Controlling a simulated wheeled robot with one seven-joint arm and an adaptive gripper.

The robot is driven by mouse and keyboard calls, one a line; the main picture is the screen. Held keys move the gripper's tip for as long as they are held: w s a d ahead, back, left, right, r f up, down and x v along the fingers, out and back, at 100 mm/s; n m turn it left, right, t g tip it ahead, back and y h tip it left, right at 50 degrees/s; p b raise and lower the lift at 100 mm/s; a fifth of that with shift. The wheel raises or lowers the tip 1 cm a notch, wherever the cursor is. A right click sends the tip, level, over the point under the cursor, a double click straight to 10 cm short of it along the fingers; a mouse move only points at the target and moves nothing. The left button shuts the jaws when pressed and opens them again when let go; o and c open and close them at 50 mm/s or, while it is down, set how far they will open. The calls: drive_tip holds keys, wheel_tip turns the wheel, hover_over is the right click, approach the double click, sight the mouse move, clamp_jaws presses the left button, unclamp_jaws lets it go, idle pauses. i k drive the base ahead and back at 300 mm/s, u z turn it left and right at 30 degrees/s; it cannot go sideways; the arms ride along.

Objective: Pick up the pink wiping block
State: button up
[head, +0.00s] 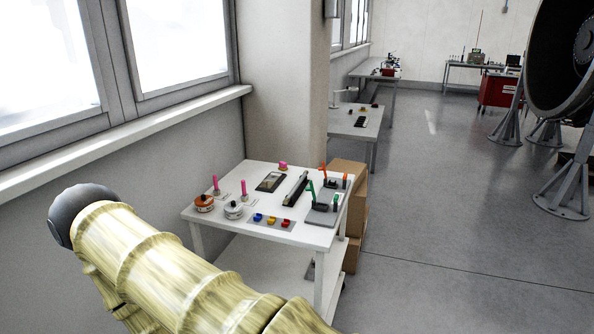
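A small pink block (283,166), which looks like the wiping block, sits at the back edge of a white table (265,172) in the middle of the view. It is small at this distance, and its exact shape is hard to tell. My arm, in a yellowish ribbed cover with a dark rounded part, fills the lower left in front of the table. My gripper is not in view. Nothing hides the pink block.
The table also holds an orange pot (204,203), a white pot (233,210), two pink upright sticks, a tray of coloured pieces (258,222) and a grey holder (322,214). Cardboard boxes (349,172) stand behind right. Windows and wall lie left. Floor is open right.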

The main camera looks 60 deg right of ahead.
sight(283, 167)
drive_tip(key=z, duration=1.2)
